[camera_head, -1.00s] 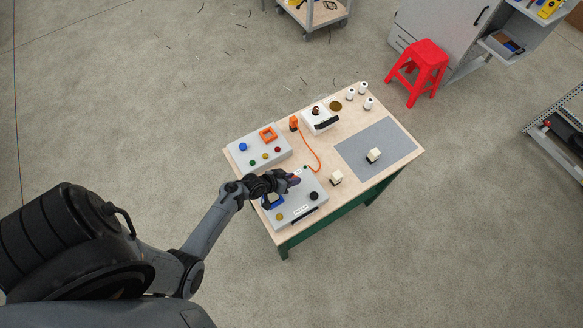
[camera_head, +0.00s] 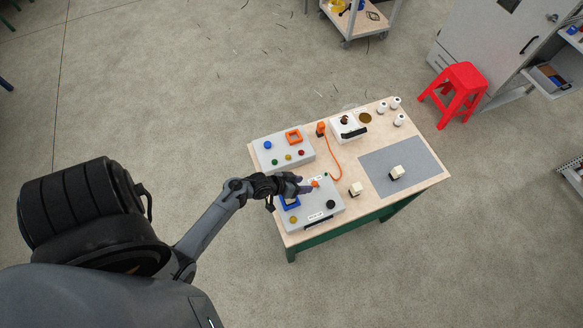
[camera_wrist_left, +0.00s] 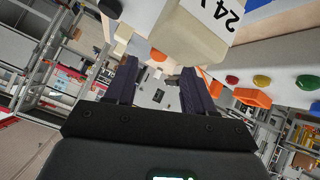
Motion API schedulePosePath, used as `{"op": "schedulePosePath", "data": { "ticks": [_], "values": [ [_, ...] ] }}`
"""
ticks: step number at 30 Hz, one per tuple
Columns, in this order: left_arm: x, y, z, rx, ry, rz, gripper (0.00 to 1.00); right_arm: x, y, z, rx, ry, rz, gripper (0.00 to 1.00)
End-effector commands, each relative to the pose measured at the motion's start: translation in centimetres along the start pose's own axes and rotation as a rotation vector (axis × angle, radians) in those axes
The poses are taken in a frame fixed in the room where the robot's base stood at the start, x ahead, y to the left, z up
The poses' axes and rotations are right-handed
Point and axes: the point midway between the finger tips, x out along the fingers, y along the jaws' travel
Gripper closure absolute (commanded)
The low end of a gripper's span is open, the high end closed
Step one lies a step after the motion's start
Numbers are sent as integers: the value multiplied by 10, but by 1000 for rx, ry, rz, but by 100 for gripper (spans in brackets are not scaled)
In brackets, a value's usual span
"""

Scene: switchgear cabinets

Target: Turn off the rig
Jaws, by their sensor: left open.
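The rig is a wooden-topped bench (camera_head: 345,200) with two light grey panels. The near panel (camera_head: 318,215) carries a blue square frame (camera_head: 290,202), a yellow knob (camera_head: 293,219), a black knob (camera_head: 331,204) and a small orange part (camera_head: 314,183). My left gripper (camera_head: 304,186) is over this panel's far edge, close to the orange part; contact cannot be told. My right gripper is not in view.
The far panel (camera_head: 284,147) has an orange square frame (camera_head: 293,136), a blue knob (camera_head: 267,145) and small coloured buttons. An orange cable (camera_head: 334,160) crosses the bench. Cream blocks (camera_head: 396,172) and white cylinders (camera_head: 399,120) stand to the right. A red stool (camera_head: 456,92) is behind.

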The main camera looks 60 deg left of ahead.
Motion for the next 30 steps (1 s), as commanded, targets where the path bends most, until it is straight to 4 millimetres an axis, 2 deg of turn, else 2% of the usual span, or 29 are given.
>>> {"op": "schedulePosePath", "data": {
  "ticks": [6,12,27,30],
  "values": [
    [-34,0,1,1,-1,-1,46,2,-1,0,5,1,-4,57],
    [-52,0,0,0,0,0,46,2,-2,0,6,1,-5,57],
    [-55,0,0,-1,0,0,46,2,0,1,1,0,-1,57],
    [-57,-2,5,0,-9,-3,46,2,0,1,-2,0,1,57]
  ]
}}
